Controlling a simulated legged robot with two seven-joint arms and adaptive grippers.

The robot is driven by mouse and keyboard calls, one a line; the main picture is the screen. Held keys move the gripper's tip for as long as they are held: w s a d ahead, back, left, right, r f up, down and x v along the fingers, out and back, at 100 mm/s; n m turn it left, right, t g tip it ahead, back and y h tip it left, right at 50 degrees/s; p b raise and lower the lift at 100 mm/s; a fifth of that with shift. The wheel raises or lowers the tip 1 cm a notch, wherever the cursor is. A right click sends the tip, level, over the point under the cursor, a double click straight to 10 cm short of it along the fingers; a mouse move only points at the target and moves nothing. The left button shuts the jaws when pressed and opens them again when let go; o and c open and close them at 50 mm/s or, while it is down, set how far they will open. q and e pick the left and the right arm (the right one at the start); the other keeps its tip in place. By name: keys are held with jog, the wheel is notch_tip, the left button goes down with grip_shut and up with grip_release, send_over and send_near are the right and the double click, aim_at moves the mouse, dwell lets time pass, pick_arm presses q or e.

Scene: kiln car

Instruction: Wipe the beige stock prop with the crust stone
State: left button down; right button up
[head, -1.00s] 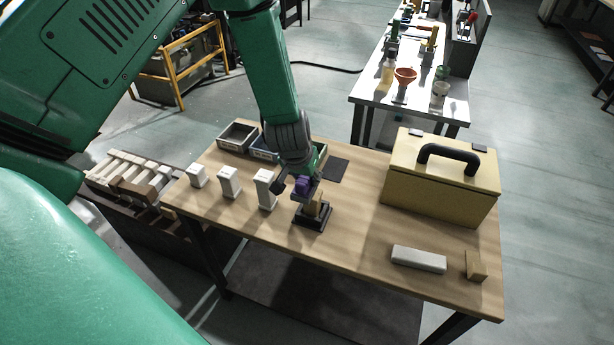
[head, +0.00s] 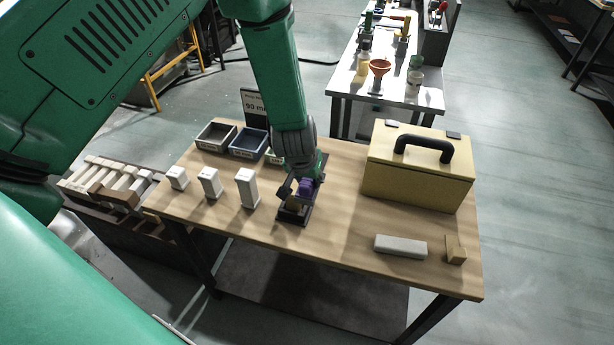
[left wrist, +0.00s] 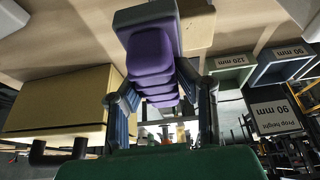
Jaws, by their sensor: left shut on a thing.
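My left gripper (head: 300,185) is shut on the purple grip of the crust stone (head: 307,187). In the left wrist view the crust stone (left wrist: 152,60) shows its ridged purple grip between my fingers and a grey block at its far end. The beige stock prop (head: 293,206) stands in a black base (head: 290,218) on the wooden table, right below my gripper and partly hidden by it. In the left wrist view a beige face, likely the prop (left wrist: 198,32), is beside the stone's grey end. I cannot tell whether they touch. My right gripper is out of view.
Three white props (head: 247,188) stand left of the base. Trays (head: 216,137) and a height sign (head: 252,103) are behind. A yellow box (head: 418,175), a pale grey bar (head: 400,246) and a small tan block (head: 455,250) are to the right. The front middle is clear.

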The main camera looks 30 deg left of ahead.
pick_arm(q)
jog(key=shift+r, duration=0.15)
notch_tip(320, 180, up, 5)
jog(key=p, duration=0.4)
jog(key=shift+r+p, duration=0.7)
jog(key=shift+r, duration=0.2)
